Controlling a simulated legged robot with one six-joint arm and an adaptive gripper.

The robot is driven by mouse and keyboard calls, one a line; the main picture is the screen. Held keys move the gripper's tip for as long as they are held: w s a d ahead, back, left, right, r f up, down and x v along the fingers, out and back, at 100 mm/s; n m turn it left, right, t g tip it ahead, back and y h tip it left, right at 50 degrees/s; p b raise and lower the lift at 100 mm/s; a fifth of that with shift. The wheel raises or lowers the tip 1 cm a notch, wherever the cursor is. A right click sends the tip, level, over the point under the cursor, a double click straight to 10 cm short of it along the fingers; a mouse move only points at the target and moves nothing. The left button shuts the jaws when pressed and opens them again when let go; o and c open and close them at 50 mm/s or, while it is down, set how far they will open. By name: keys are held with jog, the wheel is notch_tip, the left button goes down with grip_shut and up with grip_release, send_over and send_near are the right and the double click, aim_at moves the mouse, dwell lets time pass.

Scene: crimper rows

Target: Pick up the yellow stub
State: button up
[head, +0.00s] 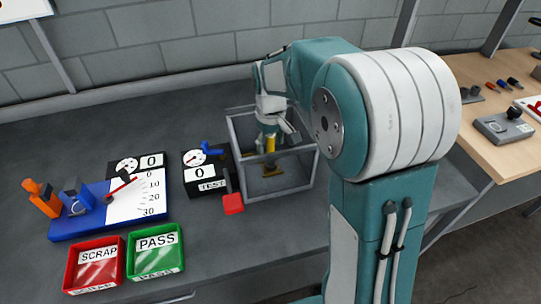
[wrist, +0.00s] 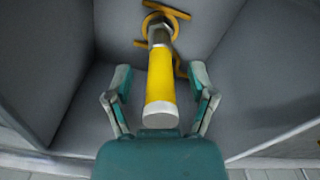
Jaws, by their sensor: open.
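The yellow stub (wrist: 161,78) is a short yellow cylinder with a pale end and a grey metal fitting at its far end. In the wrist view it lies between the two fingers of my gripper (wrist: 161,92), which is open with a gap on both sides of it. In the head view the yellow stub (head: 270,144) shows just below my gripper (head: 272,132), inside a grey-framed box (head: 250,196). An orange-yellow ring-shaped piece (wrist: 158,22) is at the stub's far end. My gripper's fingers partly hide the stub in the head view.
The box's walls and frame surround my gripper closely. Left of it stand a TEST gauge box (head: 205,186) with a red block (head: 233,204), a blue fixture with a dial scale (head: 100,222), a red SCRAP tray (head: 70,276) and a green PASS tray (head: 132,264). A wooden bench (head: 487,150) is at right.

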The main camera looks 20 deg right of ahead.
jog(key=shift+a, duration=0.15)
jog(key=shift+c, duration=1.2)
grip_shut()
